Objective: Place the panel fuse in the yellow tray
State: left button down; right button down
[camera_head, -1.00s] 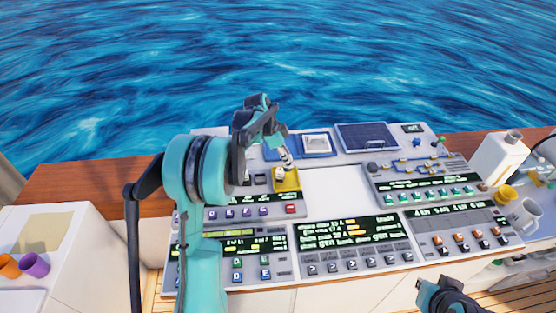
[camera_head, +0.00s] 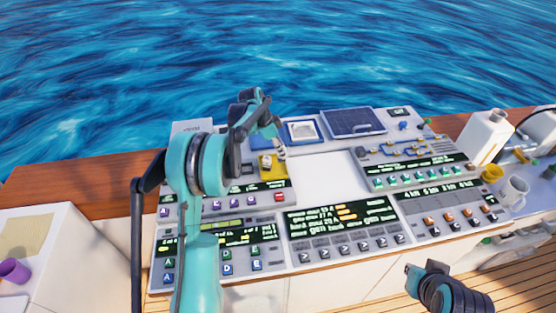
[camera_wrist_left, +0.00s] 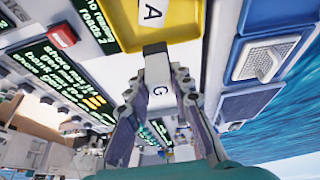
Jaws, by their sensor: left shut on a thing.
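My left gripper (camera_wrist_left: 160,95) is shut on the panel fuse (camera_wrist_left: 160,92), a pale block marked "G". The yellow tray (camera_wrist_left: 188,22) lies just beyond the fuse in the left wrist view, and a white piece marked "A" (camera_wrist_left: 152,12) shows in it. The fuse's end overlaps the tray's near edge in this view; I cannot tell whether they touch. In the head view my left gripper (camera_head: 280,151) hangs over the tray (camera_head: 268,170) and partly hides it. My right gripper (camera_head: 412,272) is at the bottom right, away from the panel, its jaws unclear.
The panel has a red button (camera_head: 280,197), a blue-framed white switch (camera_head: 303,131) beside the tray and a solar panel (camera_head: 353,122) behind. A blank white area (camera_head: 325,176) lies right of the tray. A white bottle (camera_head: 486,137) and a mug (camera_head: 514,190) stand at the right.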

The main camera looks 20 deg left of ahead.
pick_arm(q)
jog(key=shift+w+a+f, duration=0.1)
jog(key=shift+a+f, duration=0.3)
jog(key=shift+a, duration=0.25)
jog(key=shift+f+b, duration=0.55)
jog(key=shift+f, duration=1.45)
jog(key=shift+f, duration=0.1)
jog(key=c, duration=1.3)
grip_release()
jog(key=shift+c, duration=0.2)
